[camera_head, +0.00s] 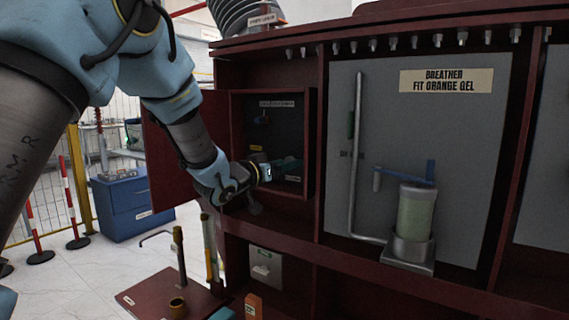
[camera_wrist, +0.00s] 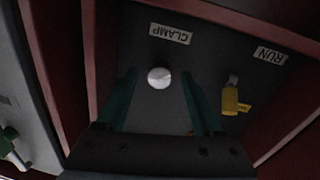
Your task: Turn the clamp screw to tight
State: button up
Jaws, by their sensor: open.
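The clamp screw (camera_wrist: 158,77) shows in the wrist view as a round pale head on the dark panel, beside the label CLAMP (camera_wrist: 170,34). My gripper (camera_wrist: 159,84) is open, with its two green fingers apart on either side of the screw head in that view. I see gaps between the head and both fingers; how far the tips are from the panel is unclear. In the head view my gripper (camera_head: 287,165) reaches into the open dark red box, and the screw cannot be made out there.
A yellow fitting (camera_wrist: 230,100) by the RUN label is right of the fingers. Red box walls (camera_wrist: 92,50) stand close on both sides. In the head view, the box door (camera_head: 168,160) hangs open at left, and a breather jar (camera_head: 415,212) stands at right.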

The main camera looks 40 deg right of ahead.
grip_shut()
dwell(0.4)
